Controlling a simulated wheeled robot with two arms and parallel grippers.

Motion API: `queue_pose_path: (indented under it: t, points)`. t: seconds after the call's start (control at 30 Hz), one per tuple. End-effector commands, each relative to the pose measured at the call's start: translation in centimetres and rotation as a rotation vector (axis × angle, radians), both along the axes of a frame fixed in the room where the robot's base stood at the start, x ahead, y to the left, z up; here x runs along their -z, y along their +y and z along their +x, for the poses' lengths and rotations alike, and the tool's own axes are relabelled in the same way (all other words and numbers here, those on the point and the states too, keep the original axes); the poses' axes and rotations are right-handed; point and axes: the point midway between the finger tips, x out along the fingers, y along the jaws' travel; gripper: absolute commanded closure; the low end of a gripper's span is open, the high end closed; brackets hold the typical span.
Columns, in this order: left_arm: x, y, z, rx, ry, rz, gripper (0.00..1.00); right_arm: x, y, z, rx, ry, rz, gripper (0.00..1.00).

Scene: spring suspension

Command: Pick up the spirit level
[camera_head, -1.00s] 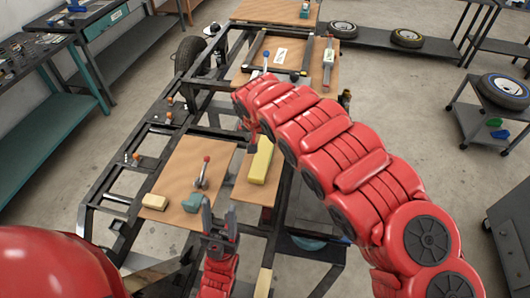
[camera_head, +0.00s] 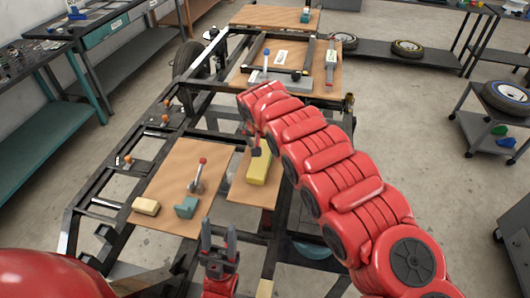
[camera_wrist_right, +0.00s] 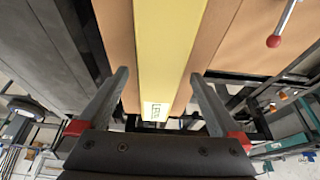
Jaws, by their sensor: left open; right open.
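The spirit level (camera_head: 258,169) is a yellow bar lying on a brown board (camera_head: 240,190) in the middle of the black frame. My right gripper (camera_head: 254,148) is just above its far end in the head view, partly hidden by my arm. In the right wrist view the yellow spirit level (camera_wrist_right: 168,45), with a small printed label, runs between the two open fingers of my right gripper (camera_wrist_right: 159,75), apart from both. I cannot tell how high the fingers are above it. My left gripper (camera_head: 219,240) is open and empty near the bottom of the head view.
On the neighbouring board are a red-knobbed lever (camera_head: 198,175), a teal block (camera_head: 186,207) and a pale yellow block (camera_head: 146,206). Frame rails (camera_head: 95,190) surround the boards. A wheel cart (camera_head: 490,130) stands at right, with clear floor beside it.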

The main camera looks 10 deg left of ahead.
Motion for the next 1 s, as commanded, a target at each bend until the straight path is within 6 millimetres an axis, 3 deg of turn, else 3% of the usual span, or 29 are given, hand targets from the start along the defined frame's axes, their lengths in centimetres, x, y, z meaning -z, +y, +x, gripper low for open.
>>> queue_pose_path:
  t: [0.2, 0.73, 1.0]
  points:
    - [-0.06, 0.00, 0.00, 0.000, 0.000, 0.000, 0.50, -0.08, -0.01, 0.07, 0.000, -0.002, 0.000, 0.02]
    - [-0.05, 0.00, 0.00, 0.000, 0.000, 0.000, 0.50, -0.12, 0.00, 0.10, 0.001, -0.003, 0.001, 0.97]
    - [-0.05, 0.00, 0.00, 0.000, 0.000, 0.000, 0.50, -0.17, 0.01, 0.12, 0.001, -0.004, 0.001, 1.00]
